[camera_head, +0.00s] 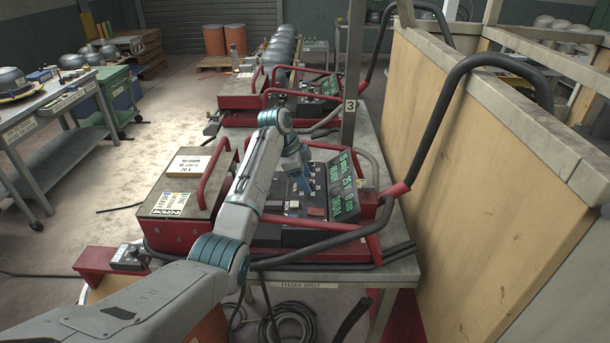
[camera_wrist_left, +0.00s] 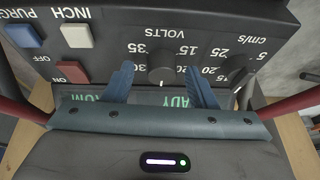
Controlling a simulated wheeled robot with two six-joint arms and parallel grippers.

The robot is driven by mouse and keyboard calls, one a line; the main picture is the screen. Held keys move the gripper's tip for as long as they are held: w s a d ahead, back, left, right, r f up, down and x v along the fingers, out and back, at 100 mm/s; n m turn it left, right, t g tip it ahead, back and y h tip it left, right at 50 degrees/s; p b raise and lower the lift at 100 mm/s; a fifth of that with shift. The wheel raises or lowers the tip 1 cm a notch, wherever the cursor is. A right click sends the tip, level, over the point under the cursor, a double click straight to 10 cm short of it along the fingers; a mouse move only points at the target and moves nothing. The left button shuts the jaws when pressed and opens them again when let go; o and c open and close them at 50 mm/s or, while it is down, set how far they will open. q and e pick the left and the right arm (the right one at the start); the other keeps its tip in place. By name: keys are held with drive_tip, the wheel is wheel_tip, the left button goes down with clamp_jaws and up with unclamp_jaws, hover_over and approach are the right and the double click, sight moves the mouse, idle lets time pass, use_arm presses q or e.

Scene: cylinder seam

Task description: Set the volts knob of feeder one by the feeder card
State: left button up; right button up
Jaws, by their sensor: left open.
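Feeder one (camera_head: 215,185) is the near red-framed unit on the shelf, its sloped dark control panel facing up. A white card (camera_head: 188,166) with small print lies on its lid; I cannot read it surely. My left gripper (camera_head: 303,183) is over the panel and covers part of it. In the left wrist view the lettering is upside down. The black volts knob (camera_wrist_left: 162,66) sits between the open blue fingers of my left gripper (camera_wrist_left: 160,77), with a gap on both sides. Its white mark points down in the picture. My right gripper is not in view.
A cm/s knob (camera_wrist_left: 237,69) is beside the right finger. Inch (camera_wrist_left: 77,36), purge (camera_wrist_left: 24,36) and red (camera_wrist_left: 72,72) buttons lie left. A green-lettered display (camera_head: 344,187) borders the panel. Red and black guard tubes surround the feeder. A wooden-sided wall (camera_head: 480,190) stands right.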

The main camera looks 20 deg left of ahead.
use_arm(q)
drive_tip(key=shift+w+f, duration=0.1)
drive_tip(key=shift+c, duration=0.6)
drive_tip(key=c, duration=0.7)
drive_tip(key=shift+c, duration=0.7)
drive_tip(key=shift+n+p, duration=0.35)
drive_tip(key=shift+n, duration=0.05)
drive_tip(key=n+p, duration=0.1)
drive_tip(key=n+t+p, duration=0.1)
drive_tip(key=shift+d+r+n+y, duration=0.1)
drive_tip(key=shift+r+n+y, duration=0.15)
drive_tip(key=shift+n+y, duration=0.05)
drive_tip(key=shift+n+t+y+p, duration=0.3)
drive_tip(key=shift+n+t+p, duration=0.1)
drive_tip(key=shift+n+p, duration=0.55)
drive_tip(key=n+y, duration=0.1)
drive_tip(key=n, duration=0.1)
drive_tip(key=shift+d+f+n, duration=0.1)
drive_tip(key=shift+n, duration=0.25)
drive_tip(key=shift+d+n+t+y, duration=0.1)
drive_tip(key=shift+n+t+y, duration=0.5)
drive_tip(key=shift+n, duration=1.3)
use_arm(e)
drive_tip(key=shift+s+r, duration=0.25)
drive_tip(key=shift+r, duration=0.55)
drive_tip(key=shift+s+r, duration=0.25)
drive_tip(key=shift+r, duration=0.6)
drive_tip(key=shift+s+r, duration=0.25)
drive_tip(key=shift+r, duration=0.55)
